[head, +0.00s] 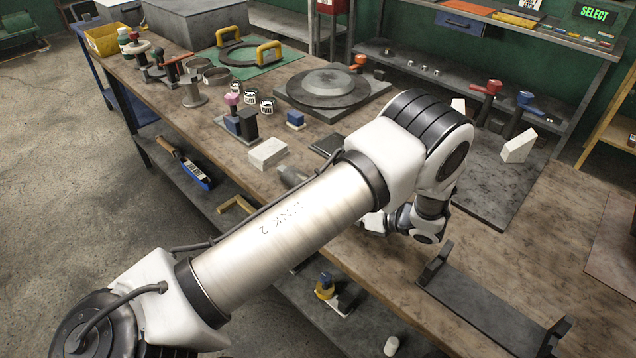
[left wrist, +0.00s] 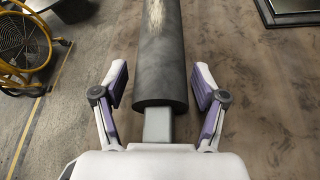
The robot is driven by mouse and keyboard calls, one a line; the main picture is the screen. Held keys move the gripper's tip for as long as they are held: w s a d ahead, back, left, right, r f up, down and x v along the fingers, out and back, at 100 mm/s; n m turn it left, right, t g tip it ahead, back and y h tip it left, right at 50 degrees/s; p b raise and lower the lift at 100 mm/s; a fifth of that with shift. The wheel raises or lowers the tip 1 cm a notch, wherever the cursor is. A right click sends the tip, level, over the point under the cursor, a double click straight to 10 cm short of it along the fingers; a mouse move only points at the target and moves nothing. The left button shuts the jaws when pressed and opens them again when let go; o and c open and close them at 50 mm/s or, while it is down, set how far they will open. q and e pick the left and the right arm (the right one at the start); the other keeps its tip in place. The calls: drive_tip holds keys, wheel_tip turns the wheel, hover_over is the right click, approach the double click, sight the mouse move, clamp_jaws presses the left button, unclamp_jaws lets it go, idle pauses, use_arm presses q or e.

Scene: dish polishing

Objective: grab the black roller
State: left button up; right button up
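The black roller (left wrist: 160,62) is a dark cylinder with a pale worn patch, pointing away from me in the left wrist view. A grey square piece (left wrist: 158,125) shows at its near end. My left gripper (left wrist: 161,76) is open, with one finger on each side of the roller and a visible gap on both sides. In the head view my left arm hides most of this spot. A grey rounded end beside the arm (head: 291,176) may be part of the roller, but I cannot tell. My right gripper is not in view.
White blocks (head: 268,153) and a flat black block (head: 327,145) lie near my arm on the wooden bench. A round grey turntable (head: 328,88) stands behind. A dark cradle (head: 490,306) with raised ends is at the front right. The bench right of it is fairly clear.

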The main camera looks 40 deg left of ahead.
use_arm(q)
clamp_jaws()
